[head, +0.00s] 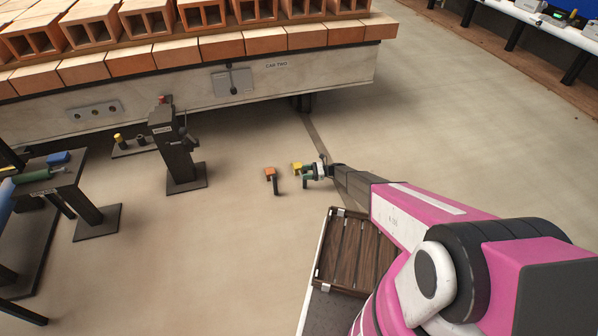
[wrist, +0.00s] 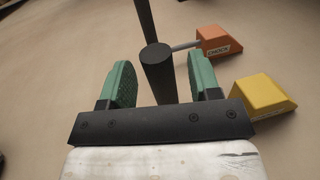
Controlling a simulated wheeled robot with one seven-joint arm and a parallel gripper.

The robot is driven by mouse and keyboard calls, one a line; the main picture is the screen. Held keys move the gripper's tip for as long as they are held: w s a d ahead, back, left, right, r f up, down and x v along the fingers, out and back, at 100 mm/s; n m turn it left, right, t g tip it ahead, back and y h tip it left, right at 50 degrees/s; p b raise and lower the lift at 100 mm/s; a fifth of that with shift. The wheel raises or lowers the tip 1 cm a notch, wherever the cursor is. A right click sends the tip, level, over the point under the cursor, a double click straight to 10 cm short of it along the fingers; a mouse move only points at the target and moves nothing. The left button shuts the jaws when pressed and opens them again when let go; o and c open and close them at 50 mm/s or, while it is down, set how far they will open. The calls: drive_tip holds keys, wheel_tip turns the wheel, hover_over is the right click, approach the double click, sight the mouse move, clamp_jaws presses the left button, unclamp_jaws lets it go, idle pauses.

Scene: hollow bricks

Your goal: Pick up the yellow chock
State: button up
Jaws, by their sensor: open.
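The yellow chock (wrist: 264,97) lies on the floor to the right of my gripper in the wrist view. In the head view the yellow chock (head: 297,167) shows just left of my gripper (head: 308,176). My gripper (wrist: 158,84) is open with green-padded fingers. A dark cylindrical bar (wrist: 160,72) stands between the fingers, with gaps to both pads; it looks like the yellow chock's handle, but the join is hidden behind the right finger. Nothing is gripped.
An orange chock (wrist: 212,42) with a grey rod lies close beyond the yellow one; it also shows in the head view (head: 270,173). A brick-loaded car (head: 200,88) stands behind. A black pedestal (head: 182,160) and small table (head: 62,178) stand left.

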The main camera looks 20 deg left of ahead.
drive_tip(key=shift+x, duration=1.15)
drive_tip(key=shift+c, duration=0.3)
clamp_jaws()
drive_tip(key=shift+r, duration=0.15)
